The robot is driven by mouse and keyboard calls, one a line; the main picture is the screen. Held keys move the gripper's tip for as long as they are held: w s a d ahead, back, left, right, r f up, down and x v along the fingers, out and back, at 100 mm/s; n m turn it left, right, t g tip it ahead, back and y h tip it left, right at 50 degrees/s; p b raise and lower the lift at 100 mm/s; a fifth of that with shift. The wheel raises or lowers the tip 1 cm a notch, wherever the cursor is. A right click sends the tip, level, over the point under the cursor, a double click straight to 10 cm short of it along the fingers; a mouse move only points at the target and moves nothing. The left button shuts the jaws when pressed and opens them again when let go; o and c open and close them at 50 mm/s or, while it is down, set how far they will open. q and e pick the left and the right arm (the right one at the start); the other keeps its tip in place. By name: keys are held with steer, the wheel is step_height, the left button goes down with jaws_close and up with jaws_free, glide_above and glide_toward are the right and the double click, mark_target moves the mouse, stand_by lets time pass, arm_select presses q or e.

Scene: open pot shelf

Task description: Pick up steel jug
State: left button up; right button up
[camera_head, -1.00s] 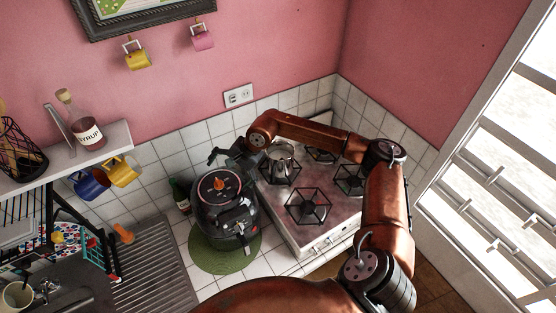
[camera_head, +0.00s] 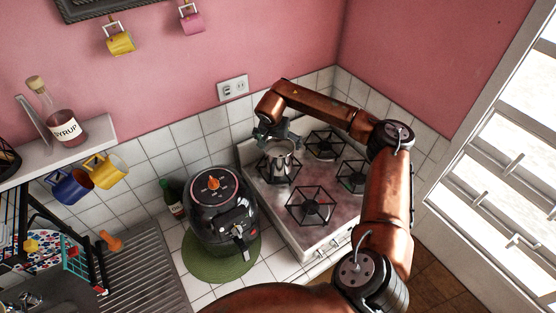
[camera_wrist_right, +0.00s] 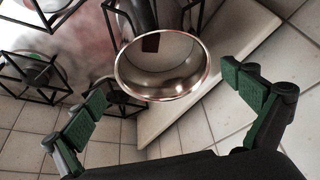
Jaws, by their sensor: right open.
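The steel jug (camera_head: 279,158) stands on the back left burner of the stove in the head view. In the right wrist view the steel jug (camera_wrist_right: 163,70) shows its round open mouth between and beyond the fingertips. My right gripper (camera_head: 276,133) is at the back side of the jug, close to it. In the right wrist view the right gripper (camera_wrist_right: 170,95) is open, with its green finger pads spread wide on both sides of the jug's rim and nothing held. The jug's handle is not clearly visible. My left gripper is not in view.
The stove (camera_head: 322,225) has several black wire burner grates. A black air fryer (camera_head: 222,215) stands on a green mat (camera_head: 215,266) left of the stove, with a dark bottle (camera_head: 172,198) behind it. The tiled wall (camera_head: 300,100) is close behind the gripper.

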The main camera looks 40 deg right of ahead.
steer(key=p+x, duration=0.1)
steer(key=x, duration=0.3)
steer(key=shift+w+a+f, duration=0.1)
steer(key=shift+a, duration=0.05)
steer(key=shift+c, duration=0.3)
steer(key=c, duration=1.7)
steer(key=shift+w, duration=0.1)
steer(key=shift+c, duration=0.9)
